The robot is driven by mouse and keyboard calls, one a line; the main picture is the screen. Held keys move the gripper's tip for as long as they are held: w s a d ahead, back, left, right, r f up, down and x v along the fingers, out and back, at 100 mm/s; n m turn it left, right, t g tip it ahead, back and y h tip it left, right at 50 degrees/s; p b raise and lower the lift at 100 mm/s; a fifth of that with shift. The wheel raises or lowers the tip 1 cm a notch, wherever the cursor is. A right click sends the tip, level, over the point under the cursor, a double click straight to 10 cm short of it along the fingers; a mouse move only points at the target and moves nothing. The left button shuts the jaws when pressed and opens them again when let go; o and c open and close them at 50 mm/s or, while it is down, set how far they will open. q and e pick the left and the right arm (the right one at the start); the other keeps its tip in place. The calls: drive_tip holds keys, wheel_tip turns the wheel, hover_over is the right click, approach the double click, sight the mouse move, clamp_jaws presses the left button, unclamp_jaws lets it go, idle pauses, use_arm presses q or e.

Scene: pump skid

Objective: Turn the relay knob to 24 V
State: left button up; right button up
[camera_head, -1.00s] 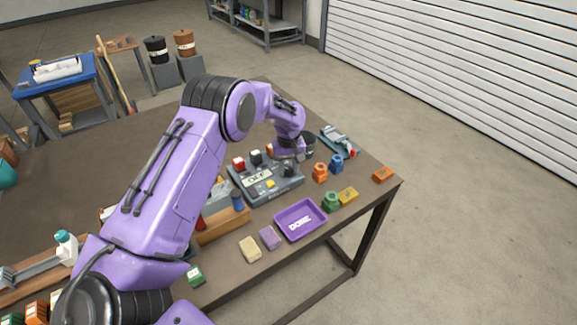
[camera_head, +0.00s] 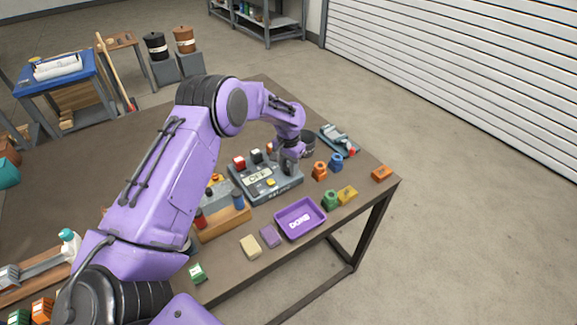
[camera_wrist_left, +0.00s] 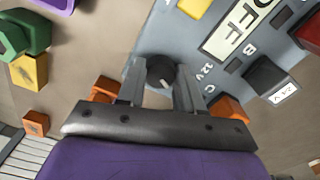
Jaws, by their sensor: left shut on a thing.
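The grey relay panel (camera_head: 250,187) lies on the table, and its display (camera_head: 258,175) reads OFF. My left gripper (camera_head: 287,172) points down over the panel's right end. In the left wrist view, the dark round relay knob (camera_wrist_left: 160,71) sits between the two fingers of my left gripper (camera_wrist_left: 158,88), which are shut on it. A light mark shows on the knob, partly hidden by the gripper. A black block labelled 24V (camera_wrist_left: 266,76) stands farther right. My right gripper is not in view.
A purple tray (camera_head: 301,231) sits in front of the panel. Green (camera_head: 330,201), yellow (camera_head: 348,195), orange (camera_head: 319,171) and blue (camera_head: 336,162) pieces stand to the right. A wooden rack (camera_head: 225,225) is at left. The table's right edge is close by.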

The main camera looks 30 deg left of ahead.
sight(288, 168)
use_arm(q)
drive_tip(key=shift+m, duration=0.5)
drive_tip(key=o, duration=1)
drive_tip(key=shift+o, duration=0.2)
wheel_tip(288, 168, up, 11)
drive_tip(key=b, duration=0.2)
drive_tip(key=shift+f, duration=0.2)
